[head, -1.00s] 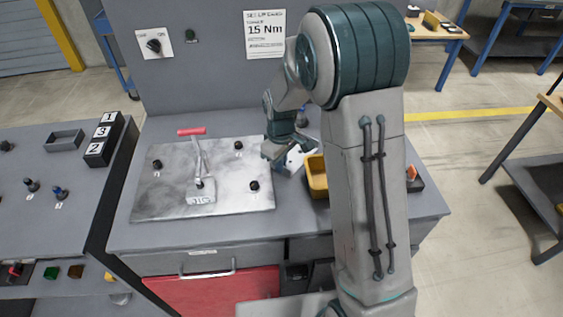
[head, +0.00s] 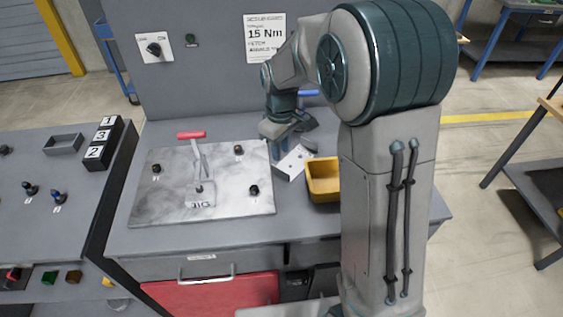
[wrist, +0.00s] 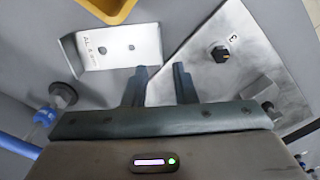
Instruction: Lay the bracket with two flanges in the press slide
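The bracket (head: 294,163) is a pale metal piece with holes, lying on the grey bench between the steel plate and the yellow bin. In the wrist view the bracket (wrist: 118,42) shows two dark holes, small lettering and a raised edge. It lies ahead and left of my fingers. My gripper (wrist: 160,76) is open, with nothing between the fingers. In the head view my gripper (head: 280,142) is above the bench, just behind and left of the bracket, apart from it. I cannot tell for sure which part is the press slide.
The steel plate (head: 160,205) carries a red-handled lever (head: 192,135) and several black knobs. A yellow bin (head: 324,180) stands right of the bracket. A blue handle (head: 309,93) shows behind my gripper. A numbered black block (head: 104,143) stands on the left bench.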

